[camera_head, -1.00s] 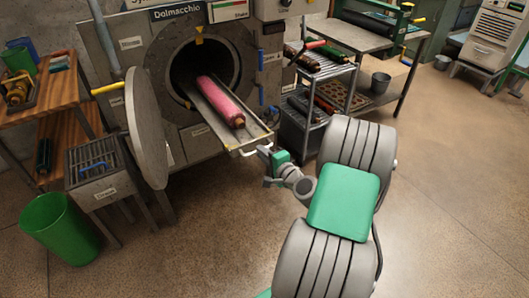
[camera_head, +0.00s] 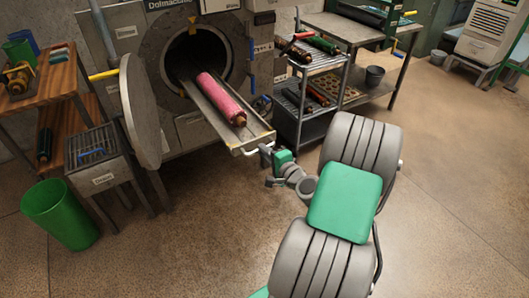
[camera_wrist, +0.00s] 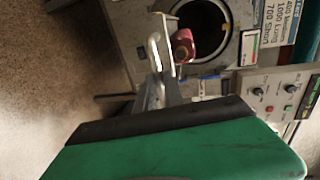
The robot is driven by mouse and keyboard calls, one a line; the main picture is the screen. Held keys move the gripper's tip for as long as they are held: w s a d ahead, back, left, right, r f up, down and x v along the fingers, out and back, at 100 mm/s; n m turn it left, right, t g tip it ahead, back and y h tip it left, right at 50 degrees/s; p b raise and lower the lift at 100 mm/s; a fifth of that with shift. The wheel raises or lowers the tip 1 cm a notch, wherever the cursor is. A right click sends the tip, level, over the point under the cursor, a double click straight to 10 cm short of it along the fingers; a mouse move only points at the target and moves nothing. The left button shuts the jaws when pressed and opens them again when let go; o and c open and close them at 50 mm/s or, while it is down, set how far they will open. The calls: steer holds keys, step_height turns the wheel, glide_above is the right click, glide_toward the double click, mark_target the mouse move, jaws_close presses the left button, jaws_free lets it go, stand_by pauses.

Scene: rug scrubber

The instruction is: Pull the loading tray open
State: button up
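The loading tray (camera_head: 214,114) is a long metal trough that sticks well out of the round opening of the grey machine (camera_head: 124,32). A rolled pink rug (camera_head: 220,97) lies along it. The tray handle (camera_head: 252,151) is a pale bar at its front end; it also shows in the wrist view (camera_wrist: 154,55). My gripper (camera_head: 267,153) is at the right end of this handle and appears shut on it. The fingertips are small and partly hidden, so the exact grip is unclear. The round door (camera_head: 140,110) stands swung open to the left of the tray.
A metal rack (camera_head: 322,85) with rolls stands right of the tray. A slatted stand (camera_head: 98,165) and green bin (camera_head: 60,213) are at the left, near a wooden shelf (camera_head: 62,73). The floor in front of the tray is clear.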

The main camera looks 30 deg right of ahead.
steer(key=o, duration=0.5)
steer(key=shift+c, duration=0.2)
steer(key=v, duration=0.7)
steer(key=shift+s, duration=0.35)
steer(key=shift+r, duration=0.1)
